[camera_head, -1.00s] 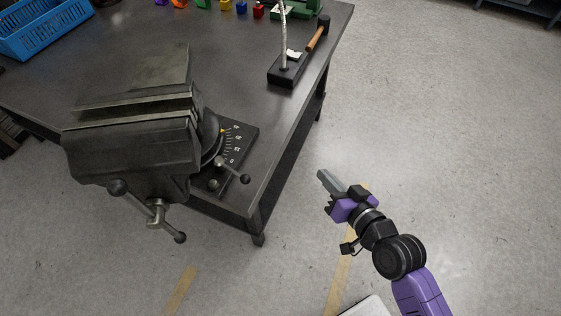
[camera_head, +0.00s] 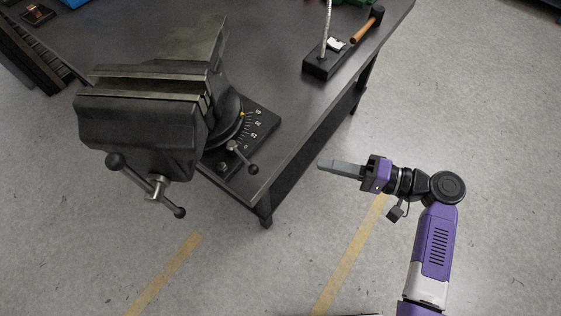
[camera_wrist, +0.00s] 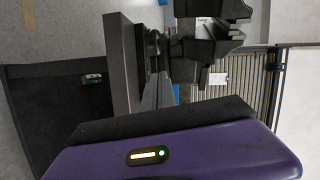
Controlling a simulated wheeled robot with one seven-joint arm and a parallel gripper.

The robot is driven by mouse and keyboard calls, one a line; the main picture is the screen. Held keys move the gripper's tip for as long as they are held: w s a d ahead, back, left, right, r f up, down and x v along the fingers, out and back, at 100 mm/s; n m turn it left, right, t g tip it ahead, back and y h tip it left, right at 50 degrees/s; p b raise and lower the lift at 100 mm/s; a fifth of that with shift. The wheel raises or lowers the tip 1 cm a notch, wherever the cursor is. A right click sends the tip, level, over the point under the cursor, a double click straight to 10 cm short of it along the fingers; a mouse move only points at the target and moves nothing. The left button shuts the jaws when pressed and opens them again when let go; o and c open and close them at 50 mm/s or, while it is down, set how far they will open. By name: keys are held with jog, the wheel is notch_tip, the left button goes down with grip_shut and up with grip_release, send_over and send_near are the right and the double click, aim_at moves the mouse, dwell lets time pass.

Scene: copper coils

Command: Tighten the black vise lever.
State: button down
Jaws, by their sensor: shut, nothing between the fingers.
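The dark grey vise (camera_head: 150,120) is fixed at the table's near-left corner, and its body also shows in the wrist view (camera_wrist: 207,40). Its long black lever (camera_head: 140,178) with ball ends slants down to the right across the screw end (camera_head: 158,188). A shorter ball-ended lever (camera_head: 242,155) sits on the swivel base beside the degree plate. My gripper (camera_head: 322,165) is shut and empty, held out over the floor right of the table corner. Its fingers point left towards the vise, well apart from both levers. The levers cannot be made out clearly in the wrist view.
The dark table (camera_head: 285,95) has its right edge and corner leg between my gripper and the vise. A hammer (camera_head: 366,27) and a black stand (camera_head: 330,62) lie near the far right edge. The floor around my gripper is clear.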

jog(key=shift+s, duration=0.2)
jog(key=shift+a, duration=0.1)
jog(key=s+a+p+x, duration=0.1)
jog(key=s+p+x, duration=0.2)
jog(key=x, duration=0.9)
jog(key=shift+w+a+f, duration=0.2)
jog(key=shift+a+f, duration=0.15)
jog(key=shift+a, duration=0.05)
